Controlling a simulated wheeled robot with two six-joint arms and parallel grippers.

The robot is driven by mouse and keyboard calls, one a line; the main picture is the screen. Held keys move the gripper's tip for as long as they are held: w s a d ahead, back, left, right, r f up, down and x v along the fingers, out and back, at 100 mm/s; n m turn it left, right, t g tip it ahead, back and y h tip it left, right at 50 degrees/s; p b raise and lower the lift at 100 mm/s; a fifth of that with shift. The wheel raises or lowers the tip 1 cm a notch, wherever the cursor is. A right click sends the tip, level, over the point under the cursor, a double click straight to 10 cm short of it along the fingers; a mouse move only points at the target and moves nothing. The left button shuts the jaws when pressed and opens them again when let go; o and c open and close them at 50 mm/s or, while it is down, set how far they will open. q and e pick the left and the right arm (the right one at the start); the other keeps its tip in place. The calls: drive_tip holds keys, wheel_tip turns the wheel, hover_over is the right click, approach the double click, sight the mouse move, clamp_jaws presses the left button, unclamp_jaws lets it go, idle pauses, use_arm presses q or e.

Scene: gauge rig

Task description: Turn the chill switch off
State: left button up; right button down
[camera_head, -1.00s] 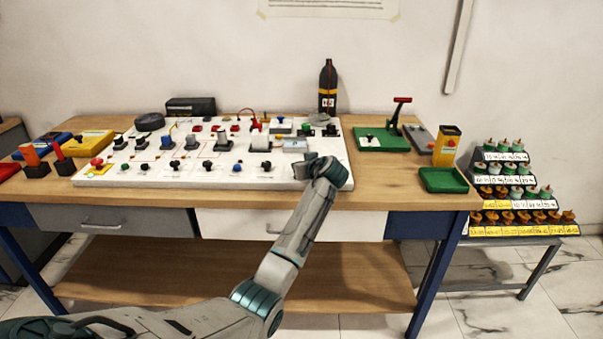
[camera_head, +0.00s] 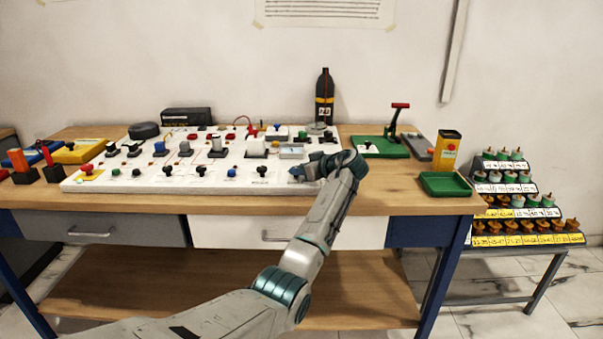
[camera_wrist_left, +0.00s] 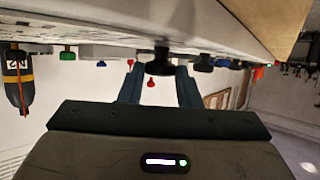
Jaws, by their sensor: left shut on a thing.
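The white switch board (camera_head: 130,183) lies on the workbench with several knobs and switches. My left gripper (camera_head: 297,173) is at the board's front right part. In the left wrist view, my left gripper (camera_wrist_left: 160,72) has its fingers on either side of a black knob (camera_wrist_left: 160,62) and is shut on it. In the head view that knob is hidden by the gripper. Another black knob (camera_head: 262,171) stands just left of the gripper. The labels are too small to read, so I cannot tell which switch is the chill one. My right gripper is out of view.
A dark bottle (camera_head: 325,98) stands behind the board. A green plate with a red-handled lever (camera_head: 395,125), a yellow box (camera_head: 446,150) and a green tray (camera_head: 445,184) are to the right. The bench's front strip (camera_head: 200,203) is clear.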

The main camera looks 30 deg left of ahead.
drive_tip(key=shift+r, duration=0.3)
use_arm(q)
drive_tip(key=o, duration=0.9)
drive_tip(key=shift+d+r, duration=0.15)
drive_tip(key=shift+d, duration=0.3)
drive_tip(key=b+v, duration=0.1)
drive_tip(key=v, duration=0.8)
drive_tip(key=shift+s+d+r, duration=0.2)
drive_tip(key=shift+d, duration=0.15)
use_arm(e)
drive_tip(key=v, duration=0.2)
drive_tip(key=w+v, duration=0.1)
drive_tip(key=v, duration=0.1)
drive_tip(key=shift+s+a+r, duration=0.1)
use_arm(q)
drive_tip(key=shift+d+f, duration=0.1)
